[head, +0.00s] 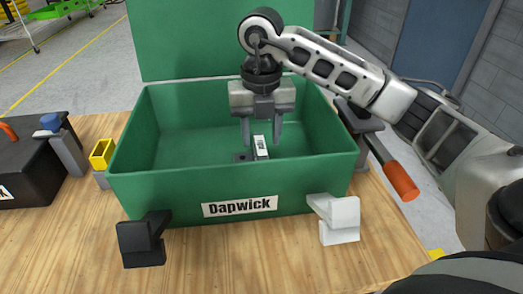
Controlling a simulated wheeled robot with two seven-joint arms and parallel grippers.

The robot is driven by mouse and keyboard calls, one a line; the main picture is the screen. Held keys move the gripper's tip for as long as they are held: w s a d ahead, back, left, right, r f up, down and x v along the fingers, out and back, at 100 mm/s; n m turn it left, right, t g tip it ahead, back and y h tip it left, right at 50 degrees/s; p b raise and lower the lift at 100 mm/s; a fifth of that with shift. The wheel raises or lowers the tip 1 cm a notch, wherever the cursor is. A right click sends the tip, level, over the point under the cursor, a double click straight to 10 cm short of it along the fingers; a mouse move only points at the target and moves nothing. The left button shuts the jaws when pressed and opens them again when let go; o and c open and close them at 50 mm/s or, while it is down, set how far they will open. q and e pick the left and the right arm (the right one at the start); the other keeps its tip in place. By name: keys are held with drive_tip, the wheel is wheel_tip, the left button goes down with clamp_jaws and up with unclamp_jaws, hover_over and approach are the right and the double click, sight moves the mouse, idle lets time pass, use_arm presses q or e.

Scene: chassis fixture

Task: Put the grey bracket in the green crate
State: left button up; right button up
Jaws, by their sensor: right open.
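The green crate (140,190) stands open on the wooden table, with a "Dapwick" label on its front wall. A small grey piece with a white label, which looks like the grey bracket (261,153), rests inside it near the middle of the floor. My right gripper (262,143) reaches down into the crate from above. Its two fingers are apart, one on each side of the bracket's upper part. I cannot tell whether a finger touches it. My left gripper is not in view.
A black bracket (142,241) and a white bracket (340,222) stand before the crate. At left are a yellow block (101,153), a grey piece with a blue top (68,150) and a black box (25,170). An orange-handled tool (401,181) is at right.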

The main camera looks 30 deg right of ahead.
sight(261, 149)
wheel_tip(261, 149, up, 6)
drive_tip(key=shift+f+p, duration=0.1)
drive_tip(key=shift+p, duration=0.4)
